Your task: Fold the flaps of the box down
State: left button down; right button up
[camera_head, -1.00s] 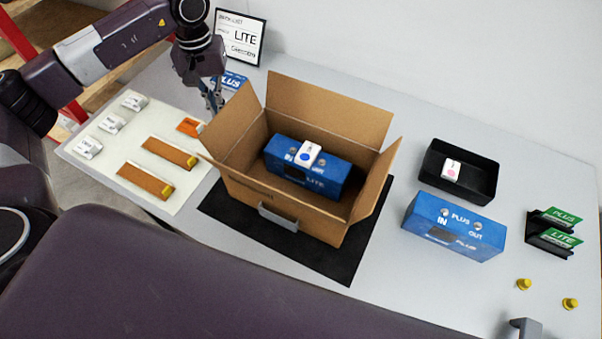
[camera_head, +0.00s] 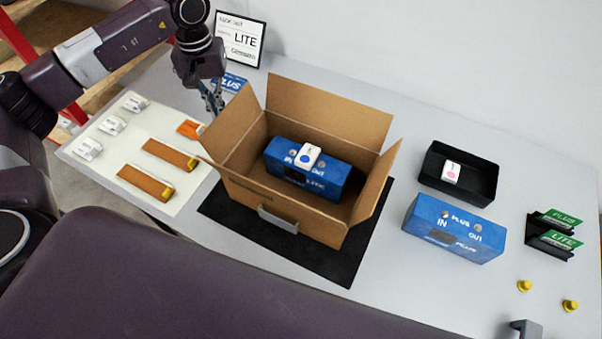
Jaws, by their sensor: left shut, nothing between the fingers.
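The open cardboard box (camera_head: 262,189) stands on a black mat (camera_head: 335,267) mid-table. Its back flap (camera_head: 328,108) stands up, and its left flap (camera_head: 232,124) and right flap (camera_head: 374,183) lean outward. The front flap cannot be made out clearly. Inside lies a blue LITE analyser (camera_head: 325,180) with a small white block (camera_head: 307,155) on top. My left gripper (camera_head: 217,110) points down just left of the left flap, near its upper edge; its fingers are shut and empty. Whether it touches the flap I cannot tell. My right gripper is not seen.
A blue PLUS unit (camera_head: 455,229) and a black tray (camera_head: 432,167) holding a white block stand right of the box. Green cards (camera_head: 562,217) stand in a black holder at far right. A pale mat (camera_head: 110,160) with parts lies left. A sign (camera_head: 240,38) stands behind.

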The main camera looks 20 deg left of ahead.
aim_at(231, 118)
pick_arm(q)
jog(key=d, duration=0.1)
jog(key=d+r, duration=0.1)
jog(key=d+p, duration=0.1)
jog(key=d, duration=0.1)
jog(key=shift+s+r, duration=0.2)
jog(key=shift+s, duration=0.05)
jog(key=s+d+f+b, duration=0.1)
jog(key=d+f+b, duration=0.3)
jog(key=d, duration=0.5)
jog(key=shift+s+d+f+b, duration=0.15)
jog(key=shift+f+b, duration=0.15)
jog(key=shift+b, duration=0.45)
jog(key=shift+f+b, duration=0.45)
jog(key=shift+b, duration=0.05)
dwell(0.8)
jog(key=shift+r, duration=0.1)
